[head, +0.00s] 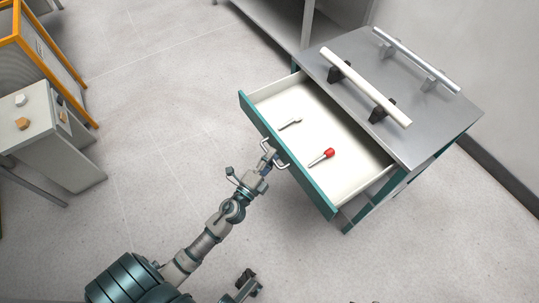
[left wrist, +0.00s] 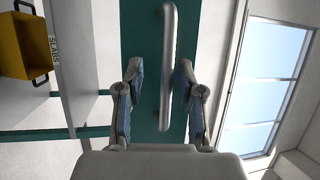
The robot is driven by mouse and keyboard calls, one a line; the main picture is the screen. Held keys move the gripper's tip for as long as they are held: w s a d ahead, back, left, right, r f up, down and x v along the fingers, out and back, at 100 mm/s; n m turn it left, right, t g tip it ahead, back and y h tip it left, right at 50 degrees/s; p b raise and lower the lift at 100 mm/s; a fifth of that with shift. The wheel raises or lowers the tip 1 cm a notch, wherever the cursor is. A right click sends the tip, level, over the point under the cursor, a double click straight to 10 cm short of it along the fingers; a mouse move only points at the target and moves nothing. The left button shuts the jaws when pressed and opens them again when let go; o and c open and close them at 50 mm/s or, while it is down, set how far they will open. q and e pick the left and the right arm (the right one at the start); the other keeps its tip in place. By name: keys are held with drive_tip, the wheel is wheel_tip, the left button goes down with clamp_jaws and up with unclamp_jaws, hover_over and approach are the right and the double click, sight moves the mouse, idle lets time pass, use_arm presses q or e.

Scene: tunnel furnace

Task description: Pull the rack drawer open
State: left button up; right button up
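The rack drawer (head: 315,120) stands pulled out from the metal-topped rack (head: 440,105), with its white inside showing. Its teal front carries a silver bar handle (head: 283,163), which also shows in the left wrist view (left wrist: 166,60). My left gripper (head: 268,160) is at the handle. In the left wrist view its two fingers stand apart on either side of the bar, with a gap at the left finger and the right finger close to it. My right gripper (head: 249,284) shows small and dark at the bottom; its finger state is unclear.
A red-handled screwdriver (head: 323,156) and a small metal tool (head: 290,123) lie in the drawer. Two bars on dark or grey supports sit on the rack top. A grey cabinet (head: 60,150) and orange-framed unit stand at left. The floor between is clear.

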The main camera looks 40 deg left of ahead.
use_arm(q)
drive_tip(key=shift+r, duration=0.15)
drive_tip(key=s+f, duration=0.2)
drive_tip(key=s, duration=0.9)
drive_tip(key=shift+s+d+f, duration=0.15)
drive_tip(key=shift+s+d, duration=0.1)
drive_tip(key=shift+s, duration=0.1)
drive_tip(key=shift+a, duration=0.1)
